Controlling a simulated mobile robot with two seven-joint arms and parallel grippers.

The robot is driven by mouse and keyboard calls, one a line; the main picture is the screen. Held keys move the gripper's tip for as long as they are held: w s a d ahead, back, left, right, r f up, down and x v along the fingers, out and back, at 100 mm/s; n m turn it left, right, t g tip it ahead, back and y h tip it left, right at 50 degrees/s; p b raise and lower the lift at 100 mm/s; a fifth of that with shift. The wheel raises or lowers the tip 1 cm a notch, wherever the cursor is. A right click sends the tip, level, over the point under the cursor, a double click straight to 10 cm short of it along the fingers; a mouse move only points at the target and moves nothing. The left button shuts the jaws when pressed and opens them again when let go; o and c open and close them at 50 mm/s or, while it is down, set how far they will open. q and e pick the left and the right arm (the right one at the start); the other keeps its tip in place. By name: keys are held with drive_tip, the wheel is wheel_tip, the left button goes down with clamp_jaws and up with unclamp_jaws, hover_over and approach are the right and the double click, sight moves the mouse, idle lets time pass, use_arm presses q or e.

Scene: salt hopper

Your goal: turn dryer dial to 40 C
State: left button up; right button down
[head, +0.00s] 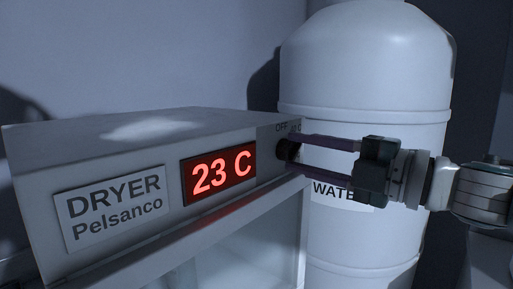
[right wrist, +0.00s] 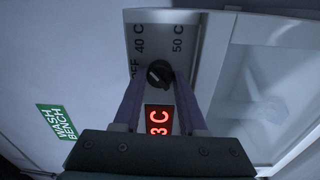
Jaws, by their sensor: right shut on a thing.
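The dryer (head: 120,125) is a grey box labelled "DRYER Pelsanco" at the left of the head view. Its red display (head: 219,174) reads 23 C. The black dial (head: 287,150) sits at the right end of its front panel; it also shows in the right wrist view (right wrist: 159,73), near the marks OFF, 40 C and 50 C. Its exact pointer setting is too small to tell. My right gripper (head: 295,153) comes in from the right and is shut on the dial, one finger on either side. My left gripper is not in view.
A large white tank (head: 365,75) labelled WATER stands just behind my right gripper. A glass-fronted chamber (head: 245,250) lies below the dryer panel. A green WASH BENCH sign (right wrist: 57,121) shows in the right wrist view.

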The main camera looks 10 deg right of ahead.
idle(0.3)
drive_tip(key=shift+c, duration=2.3)
unclamp_jaws()
drive_tip(key=b+v, duration=0.2)
drive_tip(key=v, duration=0.8)
drive_tip(key=shift+b, duration=0.3)
